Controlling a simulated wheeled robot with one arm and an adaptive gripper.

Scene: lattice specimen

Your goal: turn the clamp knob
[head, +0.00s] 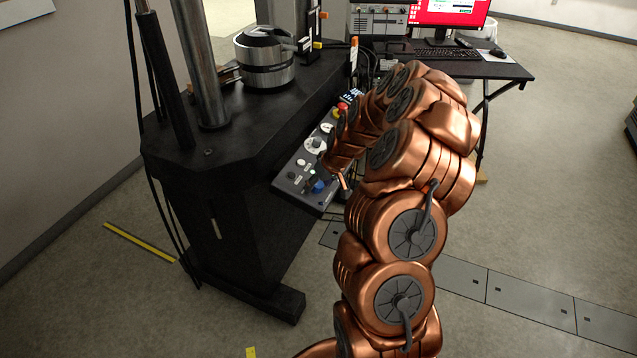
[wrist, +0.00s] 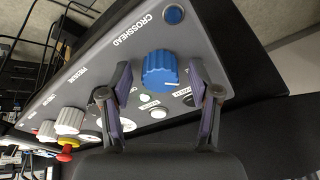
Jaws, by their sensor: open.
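A ribbed blue knob (wrist: 158,72) with a white mark stands on the sloped grey control panel, beside the word CROSSHEAD. I cannot read a clamp label on it. It also shows in the head view (head: 319,186) at the panel's near end. My gripper (wrist: 161,84) is open and empty. In the wrist view its two fingertips lie to the left and right of the blue knob, with a gap on each side. How far they are above the panel is hard to tell. In the head view my arm reaches to the panel and mostly hides the gripper.
The panel (wrist: 215,45) also carries a blue button (wrist: 173,15), white knobs (wrist: 70,120) and a red mushroom button (wrist: 66,148). The black machine table (head: 180,150) bears a metal column (head: 200,65) and a round silver part (head: 264,70). A desk with a red-screened monitor (head: 447,12) stands behind.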

